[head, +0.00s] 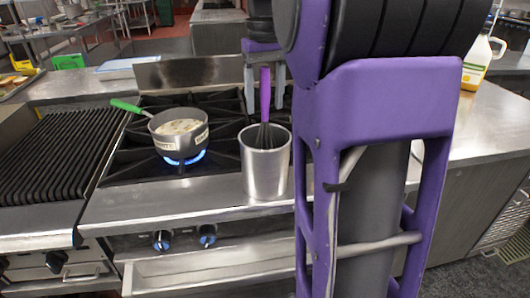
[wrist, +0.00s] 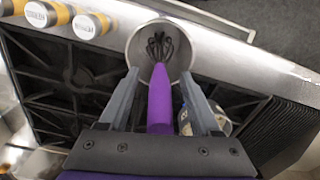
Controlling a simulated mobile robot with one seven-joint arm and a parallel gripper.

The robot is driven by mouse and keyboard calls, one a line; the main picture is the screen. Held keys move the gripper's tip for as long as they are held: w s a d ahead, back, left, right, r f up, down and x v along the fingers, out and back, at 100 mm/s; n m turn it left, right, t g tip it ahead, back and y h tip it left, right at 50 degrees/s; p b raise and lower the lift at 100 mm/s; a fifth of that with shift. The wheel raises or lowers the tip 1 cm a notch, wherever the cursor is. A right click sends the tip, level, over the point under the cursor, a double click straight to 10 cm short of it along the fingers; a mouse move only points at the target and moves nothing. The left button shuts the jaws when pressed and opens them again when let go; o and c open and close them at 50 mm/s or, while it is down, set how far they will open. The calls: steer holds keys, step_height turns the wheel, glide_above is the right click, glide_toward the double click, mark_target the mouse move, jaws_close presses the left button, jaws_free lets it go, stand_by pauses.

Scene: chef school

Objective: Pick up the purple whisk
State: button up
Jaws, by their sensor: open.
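The purple whisk (head: 265,94) stands handle up in a metal cup (head: 266,175) on the front ledge of the stove. In the wrist view, the whisk's purple handle (wrist: 160,102) points toward my gripper (wrist: 161,88) and lies between its two grey fingers. Its dark wires sit inside the cup's rim (wrist: 133,50). My gripper is open, with a visible gap between each finger and the handle. In the head view, the fingers (head: 263,84) are around the upper handle; my arm hides part of the area to the right.
A pot with a green handle (head: 180,133) sits on a lit burner left of the cup. A black grill (head: 60,155) is farther left. Several yellow-and-white containers (wrist: 88,24) stand near the cup in the wrist view. A jug (head: 480,62) stands on the right counter.

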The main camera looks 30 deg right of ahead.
jaws_close()
stand_by(0.4)
